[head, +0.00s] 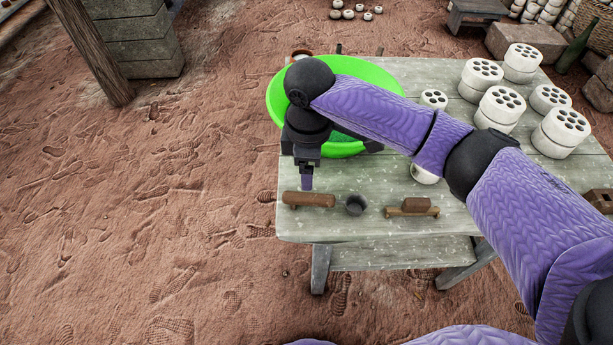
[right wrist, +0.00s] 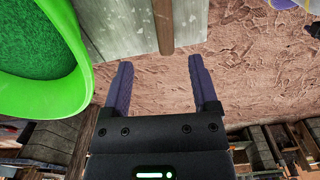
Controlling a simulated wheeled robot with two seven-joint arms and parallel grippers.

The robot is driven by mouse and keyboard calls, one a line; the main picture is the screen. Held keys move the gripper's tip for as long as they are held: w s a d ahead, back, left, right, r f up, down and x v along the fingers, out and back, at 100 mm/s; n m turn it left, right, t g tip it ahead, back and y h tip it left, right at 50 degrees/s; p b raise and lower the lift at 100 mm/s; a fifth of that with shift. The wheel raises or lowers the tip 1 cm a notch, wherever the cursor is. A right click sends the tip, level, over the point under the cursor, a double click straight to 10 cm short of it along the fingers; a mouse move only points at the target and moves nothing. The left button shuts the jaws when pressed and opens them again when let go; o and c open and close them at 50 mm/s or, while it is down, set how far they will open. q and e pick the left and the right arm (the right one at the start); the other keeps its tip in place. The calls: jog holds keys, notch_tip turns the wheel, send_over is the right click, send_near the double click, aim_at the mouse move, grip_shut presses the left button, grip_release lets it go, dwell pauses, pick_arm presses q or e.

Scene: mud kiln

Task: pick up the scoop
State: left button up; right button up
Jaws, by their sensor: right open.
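What looks like the scoop lies near the table's front left edge in the head view, with a brown wooden handle (head: 308,199) and a dark grey round cup (head: 355,205) at its right end; I cannot tell clearly how the two join. My right gripper (head: 306,183) is just above and behind the handle, pointing down, and looks empty. In the right wrist view its two purple fingers (right wrist: 163,88) are spread apart, and the brown handle (right wrist: 164,24) lies ahead of the gap between them. My left gripper is not in view.
A bright green basin (head: 277,100) stands behind the gripper, partly hidden by my right arm. A brown wooden tool (head: 412,208) lies right of the cup. Several white perforated cylinders (head: 501,104) stand on the grey table (head: 345,229). Sandy ground is open at left.

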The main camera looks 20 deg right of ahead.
aim_at(308, 196)
jog(key=f+b, duration=0.1)
jog(key=f, duration=0.2)
jog(key=f+b, duration=0.1)
jog(key=f, duration=0.1)
jog(key=shift+s+f+b, duration=0.15)
jog(key=shift+s+b, duration=0.15)
jog(key=shift+b, duration=0.05)
notch_tip(308, 196, down, 4)
jog(key=b, duration=0.3)
jog(key=shift+f, duration=0.25)
jog(key=shift+r, duration=0.15)
pick_arm(q)
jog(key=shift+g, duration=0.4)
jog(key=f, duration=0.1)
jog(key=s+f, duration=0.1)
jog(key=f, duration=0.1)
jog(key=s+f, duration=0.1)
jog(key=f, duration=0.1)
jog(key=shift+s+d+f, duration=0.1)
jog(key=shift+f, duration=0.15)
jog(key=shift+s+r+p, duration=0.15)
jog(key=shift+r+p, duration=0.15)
jog(key=shift+p, duration=0.15)
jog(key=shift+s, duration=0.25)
pick_arm(e)
jog(key=shift+f, duration=0.25)
